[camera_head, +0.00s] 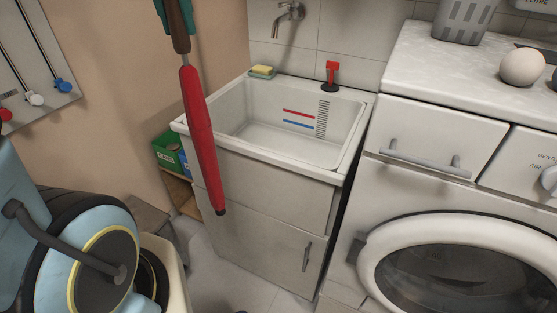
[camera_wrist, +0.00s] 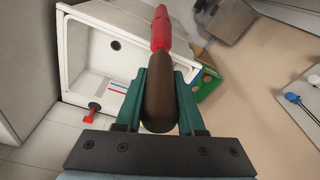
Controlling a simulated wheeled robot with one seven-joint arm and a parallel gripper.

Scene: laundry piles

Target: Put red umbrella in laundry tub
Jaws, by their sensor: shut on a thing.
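The red umbrella (camera_head: 201,140) hangs nearly upright from my gripper (camera_head: 174,12) at the top of the head view, its tip pointing down. In the wrist view, my gripper's green fingers (camera_wrist: 160,95) are shut on the umbrella's brown handle (camera_wrist: 160,105), and the red part (camera_wrist: 160,28) extends away beyond them. The white laundry tub (camera_head: 350,160) stands behind and to the right of the umbrella in the head view. The umbrella overlaps the tub's left edge and cabinet front in the picture. The wrist view shows the tub (camera_wrist: 70,70) to the left of the umbrella. Its basin looks empty.
A red plunger-like item (camera_head: 332,74) and a yellow sponge (camera_head: 262,70) sit on the tub's back rim, below the tap (camera_head: 290,14). A washing machine (camera_head: 440,205) stands to the right. Green boxes (camera_head: 168,150) stand left of the tub.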

